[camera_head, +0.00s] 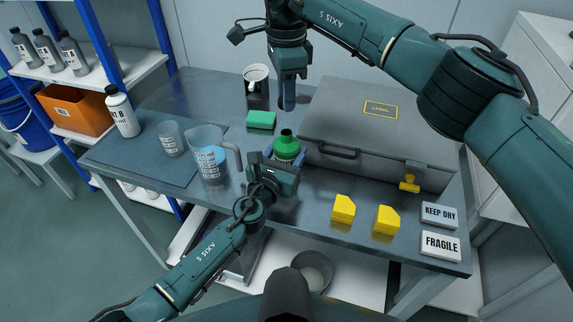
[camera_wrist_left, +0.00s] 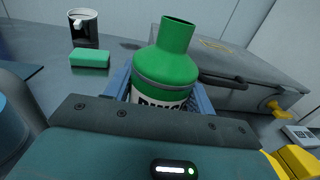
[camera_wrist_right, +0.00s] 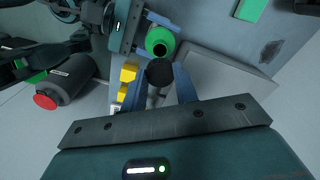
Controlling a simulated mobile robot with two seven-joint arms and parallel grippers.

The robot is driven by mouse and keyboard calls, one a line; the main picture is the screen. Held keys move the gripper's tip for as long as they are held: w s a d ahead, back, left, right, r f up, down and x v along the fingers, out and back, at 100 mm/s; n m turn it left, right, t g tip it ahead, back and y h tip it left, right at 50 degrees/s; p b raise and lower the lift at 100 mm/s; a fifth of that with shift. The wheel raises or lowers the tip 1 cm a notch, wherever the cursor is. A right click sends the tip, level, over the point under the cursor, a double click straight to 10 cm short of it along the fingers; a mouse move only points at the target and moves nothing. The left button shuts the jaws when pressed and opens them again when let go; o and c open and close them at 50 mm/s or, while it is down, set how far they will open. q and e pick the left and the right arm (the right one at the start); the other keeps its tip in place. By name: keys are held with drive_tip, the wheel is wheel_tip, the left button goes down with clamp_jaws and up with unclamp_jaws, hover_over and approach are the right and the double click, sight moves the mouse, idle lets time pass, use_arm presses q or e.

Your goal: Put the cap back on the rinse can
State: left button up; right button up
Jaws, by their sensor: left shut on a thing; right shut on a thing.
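The rinse can (camera_head: 286,147) is green with a white label and stands upright on the metal table, its neck open on top. My left gripper (camera_head: 277,160) is shut around the can's body; the left wrist view shows the can (camera_wrist_left: 172,66) between its blue fingers. My right gripper (camera_head: 288,103) points down above and slightly behind the can. In the right wrist view it is shut on a dark round cap (camera_wrist_right: 160,73), apart from the can's open neck (camera_wrist_right: 159,42). The cap is hidden by the fingers in the head view.
A large grey case (camera_head: 375,125) lies right of the can. A green sponge (camera_head: 261,119) and a dark mug (camera_head: 256,88) stand behind it. A beaker jug of blue liquid (camera_head: 210,160) is at left. Yellow blocks (camera_head: 343,208) and label blocks (camera_head: 440,244) sit at front right.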

drive_tip(key=shift+f, duration=2.5)
drive_tip(key=shift+f, duration=0.85)
drive_tip(key=shift+f, duration=0.6)
